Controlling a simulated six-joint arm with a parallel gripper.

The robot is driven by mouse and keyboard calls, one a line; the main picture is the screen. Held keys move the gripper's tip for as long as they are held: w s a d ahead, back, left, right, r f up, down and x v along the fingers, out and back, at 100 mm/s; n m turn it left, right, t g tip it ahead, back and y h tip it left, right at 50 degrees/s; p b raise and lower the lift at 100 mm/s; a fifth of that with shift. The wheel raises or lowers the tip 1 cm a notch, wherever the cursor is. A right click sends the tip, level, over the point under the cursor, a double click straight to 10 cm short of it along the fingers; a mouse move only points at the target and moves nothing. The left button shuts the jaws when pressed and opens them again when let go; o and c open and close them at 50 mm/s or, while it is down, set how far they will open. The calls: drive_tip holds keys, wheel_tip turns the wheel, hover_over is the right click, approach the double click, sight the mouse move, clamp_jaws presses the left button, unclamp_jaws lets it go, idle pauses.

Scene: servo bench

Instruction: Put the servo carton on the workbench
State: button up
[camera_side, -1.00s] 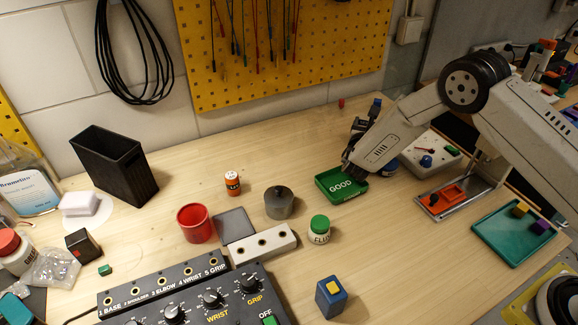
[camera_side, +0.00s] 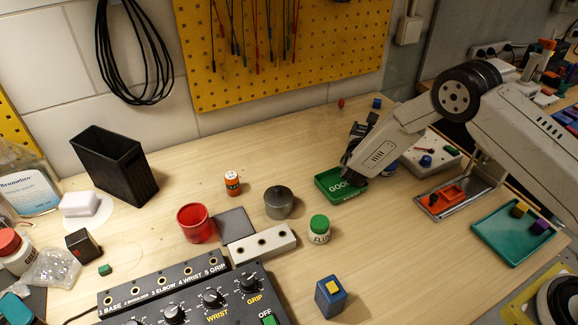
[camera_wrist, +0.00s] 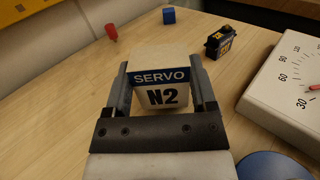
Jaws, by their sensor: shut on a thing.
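The workbench (camera_side: 300,160) is a pale wooden top. Whether the carton's base touches the wood is hidden.
A black servo (camera_wrist: 219,43) stands right of the carton, with a white dial box (camera_wrist: 290,80) further right. A blue cube (camera_wrist: 169,15) and a red piece (camera_wrist: 111,32) lie beyond. The green tray (camera_side: 327,190) is near my arm. Bare wood lies left of the carton.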

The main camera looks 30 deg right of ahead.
drive_tip(key=shift+s+f, duration=0.15)
drive_tip(key=shift+f, duration=0.35)
drive_tip(key=o, duration=1.3)
drive_tip(key=shift+r, duration=0.5)
drive_tip(key=shift+s+a+r, duration=0.2)
drive_tip(key=shift+s+a, duration=0.3)
drive_tip(key=shift+a, duration=0.1)
drive_tip(key=shift+s+a+r, duration=0.2)
drive_tip(key=shift+s+a, duration=0.3)
drive_tip(key=shift+a, duration=0.05)
wheel_tip(320, 180, up, 7)
drive_tip(key=shift+f, duration=0.15)
drive_tip(key=shift+d, duration=0.15)
